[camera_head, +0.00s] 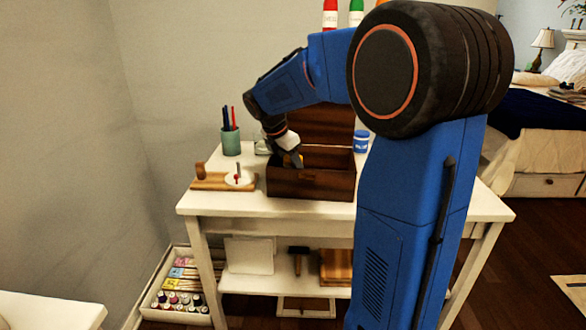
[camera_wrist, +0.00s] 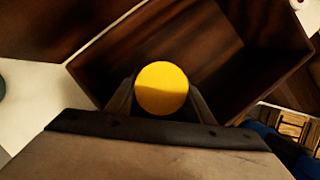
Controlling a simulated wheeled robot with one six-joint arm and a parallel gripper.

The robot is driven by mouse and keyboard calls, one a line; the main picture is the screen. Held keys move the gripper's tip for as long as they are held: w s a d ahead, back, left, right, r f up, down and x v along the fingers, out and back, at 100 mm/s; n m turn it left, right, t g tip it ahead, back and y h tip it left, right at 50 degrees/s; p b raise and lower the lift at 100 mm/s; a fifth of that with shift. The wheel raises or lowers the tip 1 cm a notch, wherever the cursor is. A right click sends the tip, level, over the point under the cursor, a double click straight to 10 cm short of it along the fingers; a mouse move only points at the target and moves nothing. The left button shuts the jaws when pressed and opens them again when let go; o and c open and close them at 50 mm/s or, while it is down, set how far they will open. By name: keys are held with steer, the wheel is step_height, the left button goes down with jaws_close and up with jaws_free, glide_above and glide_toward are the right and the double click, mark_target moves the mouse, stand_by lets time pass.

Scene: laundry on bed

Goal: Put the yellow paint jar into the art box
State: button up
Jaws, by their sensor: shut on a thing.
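The yellow paint jar (camera_wrist: 162,88) shows as a round yellow top in the wrist view, between the two fingers of my gripper (camera_wrist: 160,100). My gripper is shut on it. The art box (camera_head: 312,184) is a dark brown wooden box on the white table, with its lid raised at the back. In the wrist view the jar is over the box's interior (camera_wrist: 225,45). I cannot tell whether it touches the floor of the box.
A green cup (camera_head: 231,142) with pens stands left of the box. A wooden board with a white round piece (camera_head: 239,180) lies at the table's left. A blue jar (camera_head: 361,142) stands behind the box at right. A crate of paints (camera_head: 178,298) is on the floor.

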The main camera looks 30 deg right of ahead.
steer(key=shift+f, duration=0.1)
steer(key=o, duration=0.9)
steer(key=shift+o, duration=0.2)
steer(key=v, duration=1.2)
steer(key=s+a+f+m+t+y, duration=0.1)
steer(key=s+a+f+m, duration=0.2)
steer(key=s, duration=0.7)
steer(key=s+a+f+m+t+y, duration=0.1)
steer(key=s+a+f+m+y, duration=0.1)
steer(key=s+f+m, duration=0.5)
steer(key=s+a+f+m+t+y, duration=0.1)
steer(key=s+a+f+m, duration=0.3)
steer(key=s+m, duration=0.5)
steer(key=shift+s+a+f+t+y, duration=0.35)
steer(key=shift+s+a+t, duration=0.2)
steer(key=shift+s, duration=1.55)
